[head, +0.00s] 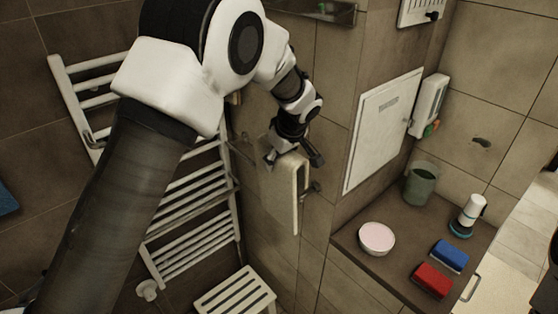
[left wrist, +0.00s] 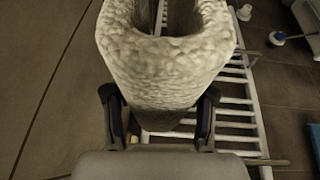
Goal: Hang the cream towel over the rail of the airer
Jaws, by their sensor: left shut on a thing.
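My left gripper (head: 292,157) is shut on the cream towel (head: 300,192), which hangs folded below the fingers near the tiled wall. In the left wrist view the towel (left wrist: 165,72) is a thick, bumpy loop between the two fingers of the gripper (left wrist: 160,112). The airer appears to be the white ladder-like rack (head: 67,95) on the left wall, partly hidden behind my left arm. Its white bars (left wrist: 232,112) show beyond and right of the towel in the left wrist view. The towel looks apart from these bars. My right gripper is not in view.
A white slatted stool (head: 235,292) stands at the bottom centre. The counter at right carries a pink-topped bowl (head: 376,238), a green cup (head: 420,184), a white bottle (head: 470,212), a blue sponge (head: 450,256) and a red sponge (head: 432,280). A white panel (head: 383,130) is on the wall.

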